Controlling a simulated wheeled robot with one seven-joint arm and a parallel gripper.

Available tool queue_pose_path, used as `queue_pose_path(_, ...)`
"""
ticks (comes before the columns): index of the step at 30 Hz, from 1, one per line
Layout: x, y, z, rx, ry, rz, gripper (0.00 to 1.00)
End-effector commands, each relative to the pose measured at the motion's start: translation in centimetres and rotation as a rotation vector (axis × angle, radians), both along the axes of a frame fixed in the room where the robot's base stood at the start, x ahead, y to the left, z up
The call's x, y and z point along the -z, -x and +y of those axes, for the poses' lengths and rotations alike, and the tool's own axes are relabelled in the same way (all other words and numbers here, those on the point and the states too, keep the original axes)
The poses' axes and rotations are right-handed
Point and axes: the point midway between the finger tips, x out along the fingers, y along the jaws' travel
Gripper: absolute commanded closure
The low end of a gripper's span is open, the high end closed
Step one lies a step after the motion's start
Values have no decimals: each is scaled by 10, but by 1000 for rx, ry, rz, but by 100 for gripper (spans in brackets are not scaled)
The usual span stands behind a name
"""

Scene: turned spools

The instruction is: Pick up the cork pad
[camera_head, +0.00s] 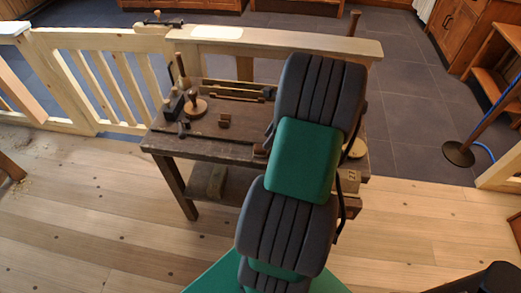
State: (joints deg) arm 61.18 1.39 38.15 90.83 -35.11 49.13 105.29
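I cannot pick out the cork pad with certainty. A pale tan round piece (356,147) shows at the right end of the dark wooden workbench (215,147), partly hidden behind my arm. It may be the pad, but its form is too small and covered to tell. My dark grey and green arm reaches forward over the right part of the bench. My gripper's fingers do not show; they are hidden behind the arm, as is that part of the bench top.
On the bench stand a round wooden piece with a knob (196,104), a small brown block (224,120) and long tools (235,92) along the back. A pale wooden railing (280,38) runs behind. A dark round stand base (459,153) is at right.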

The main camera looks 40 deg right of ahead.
Motion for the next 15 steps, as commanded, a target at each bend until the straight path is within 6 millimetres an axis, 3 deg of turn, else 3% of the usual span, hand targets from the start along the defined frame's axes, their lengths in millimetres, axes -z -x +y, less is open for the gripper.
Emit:
queue_pose_path(9,46,-18,14,-2,1,2,64)
queue_pose_path(15,53,-21,15,-2,4,-1,64)
